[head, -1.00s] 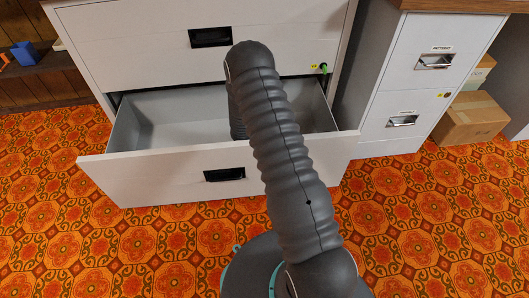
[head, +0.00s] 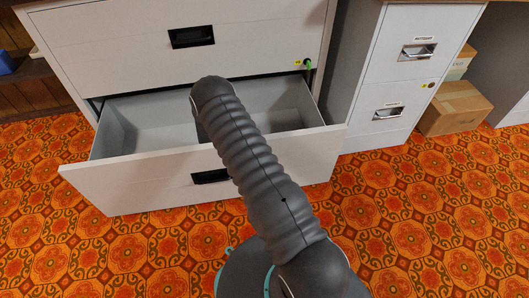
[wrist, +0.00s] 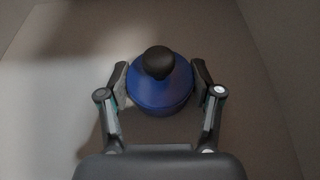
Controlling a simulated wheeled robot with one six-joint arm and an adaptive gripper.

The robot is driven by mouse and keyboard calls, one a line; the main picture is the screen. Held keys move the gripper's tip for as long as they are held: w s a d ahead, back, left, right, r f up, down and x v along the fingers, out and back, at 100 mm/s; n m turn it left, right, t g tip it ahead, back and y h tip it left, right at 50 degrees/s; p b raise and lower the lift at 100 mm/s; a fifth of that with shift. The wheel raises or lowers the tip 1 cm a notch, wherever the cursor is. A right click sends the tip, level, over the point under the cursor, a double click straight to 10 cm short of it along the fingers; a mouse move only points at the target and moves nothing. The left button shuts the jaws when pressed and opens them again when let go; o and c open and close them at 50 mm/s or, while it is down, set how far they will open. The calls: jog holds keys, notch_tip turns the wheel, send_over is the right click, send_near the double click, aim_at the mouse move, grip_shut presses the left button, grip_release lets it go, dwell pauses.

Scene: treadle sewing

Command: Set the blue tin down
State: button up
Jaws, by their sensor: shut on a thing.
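The blue tin (wrist: 160,95) shows in the wrist view, round, with a black knob on top. My gripper (wrist: 160,85) is shut on it, one finger on each side. The tin is over the grey floor of what looks like the open drawer; whether its base touches the floor cannot be told. In the head view my arm reaches into the open drawer (head: 125,165) and hides the gripper and the tin.
The drawer belongs to a white cabinet (head: 110,50), with a green-tagged key at its lock (head: 307,63). A second cabinet (head: 385,85) and a cardboard box (head: 455,107) stand at right. Patterned orange floor (head: 420,215) lies clear in front.

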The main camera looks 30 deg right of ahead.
jog(key=shift+f, duration=0.15)
jog(key=o, duration=1.3)
